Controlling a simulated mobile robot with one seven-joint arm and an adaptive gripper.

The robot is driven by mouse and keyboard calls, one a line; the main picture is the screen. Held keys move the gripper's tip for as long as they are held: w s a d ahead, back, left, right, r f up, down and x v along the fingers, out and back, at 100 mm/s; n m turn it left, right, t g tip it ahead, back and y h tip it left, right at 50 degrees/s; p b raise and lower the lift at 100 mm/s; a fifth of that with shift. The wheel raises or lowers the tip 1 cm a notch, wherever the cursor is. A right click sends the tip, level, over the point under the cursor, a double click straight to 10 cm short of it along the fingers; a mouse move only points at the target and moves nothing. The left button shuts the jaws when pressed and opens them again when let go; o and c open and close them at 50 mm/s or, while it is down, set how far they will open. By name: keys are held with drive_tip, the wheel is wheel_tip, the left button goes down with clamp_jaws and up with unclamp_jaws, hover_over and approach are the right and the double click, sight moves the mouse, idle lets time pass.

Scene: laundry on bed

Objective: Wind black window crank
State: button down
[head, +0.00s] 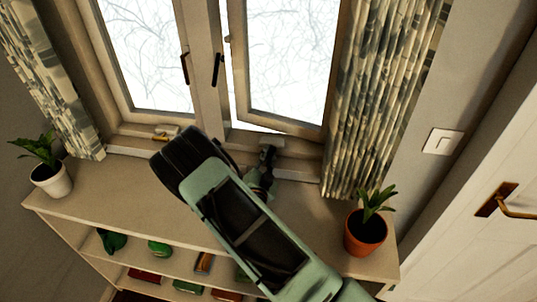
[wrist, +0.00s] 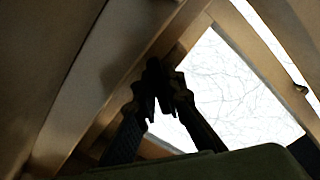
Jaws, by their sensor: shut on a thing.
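The black window crank (head: 268,153) is at the bottom of the right window frame, just above the sill. My gripper (head: 262,174) is at the crank, partly hidden behind my green arm in the head view. In the wrist view, my gripper's dark fingers (wrist: 158,92) close together on the dark crank (wrist: 153,68). Crank and fingers are both black there, so their exact contact is hard to make out. The right window pane (head: 288,60) stands slightly open, with a gap at its left and lower edges.
A lighter crank (head: 166,131) sits below the left pane. A terracotta pot (head: 365,236) stands on the shelf top right of my arm, and a white pot (head: 52,180) at far left. Curtains (head: 375,110) hang on both sides. The shelf top between the white pot and my arm is clear.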

drive_tip(key=m, duration=0.4)
drive_tip(key=shift+m+b, duration=0.3)
drive_tip(key=shift+m, duration=0.1)
drive_tip(key=m, duration=0.4)
drive_tip(key=shift+m, duration=0.3)
drive_tip(key=m, duration=0.4)
drive_tip(key=shift+r+m+b, duration=0.1)
drive_tip(key=shift+m+b, duration=0.2)
drive_tip(key=shift+b, duration=0.05)
drive_tip(key=m, duration=0.4)
drive_tip(key=shift+m+b, duration=0.3)
drive_tip(key=shift+b, duration=0.1)
drive_tip(key=m+b, duration=0.1)
drive_tip(key=m, duration=0.3)
drive_tip(key=m+b, duration=0.2)
drive_tip(key=m, duration=0.3)
drive_tip(key=shift+b, duration=0.4)
drive_tip(key=m+b, duration=0.3)
drive_tip(key=m, duration=0.1)
drive_tip(key=shift+d+b, duration=0.1)
drive_tip(key=shift+b, duration=0.2)
drive_tip(key=shift+m+b, duration=1.55)
drive_tip(key=shift+m, duration=0.45)
